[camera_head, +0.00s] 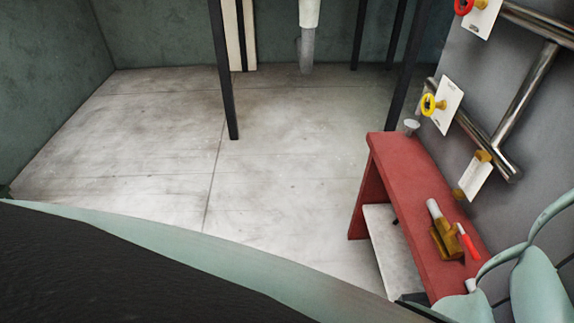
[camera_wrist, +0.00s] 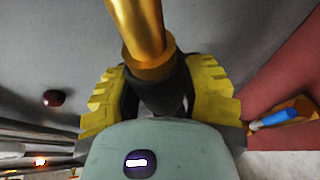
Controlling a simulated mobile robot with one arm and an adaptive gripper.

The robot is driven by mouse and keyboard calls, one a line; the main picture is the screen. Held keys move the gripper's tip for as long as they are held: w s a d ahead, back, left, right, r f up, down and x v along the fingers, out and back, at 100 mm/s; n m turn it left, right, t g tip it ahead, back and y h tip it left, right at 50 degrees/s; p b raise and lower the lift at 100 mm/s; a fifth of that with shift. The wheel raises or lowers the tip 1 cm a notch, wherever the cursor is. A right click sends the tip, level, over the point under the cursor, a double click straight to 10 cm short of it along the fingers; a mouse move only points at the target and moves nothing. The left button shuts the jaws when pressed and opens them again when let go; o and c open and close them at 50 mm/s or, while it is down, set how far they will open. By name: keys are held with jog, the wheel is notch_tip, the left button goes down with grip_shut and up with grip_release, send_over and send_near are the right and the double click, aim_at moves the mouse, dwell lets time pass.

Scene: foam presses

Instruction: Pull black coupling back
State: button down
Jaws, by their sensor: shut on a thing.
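In the wrist view, the black coupling (camera_wrist: 160,98) sits at the lower end of a brass-coloured pipe (camera_wrist: 147,45). My gripper (camera_wrist: 162,85) has its two yellow ribbed fingers on either side of the coupling and is shut on it. The pale green gripper body hides the lower part of the coupling.
A red bench (camera_head: 408,190) holds a brass fitting (camera_head: 445,240) with a red handle (camera_head: 467,241). Metal pipes (camera_head: 520,112) and a yellow valve wheel (camera_head: 429,104) are on the grey panel (camera_head: 535,150). The concrete floor (camera_head: 270,180) left of the bench is mostly clear, with dark posts (camera_head: 224,75) behind.

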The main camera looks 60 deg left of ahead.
jog(key=shift+w+a, duration=0.1)
jog(key=shift+a, duration=0.05)
jog(key=shift+c, duration=2.2)
grip_release()
jog(key=v, duration=1.2)
jog(key=shift+w, duration=0.1)
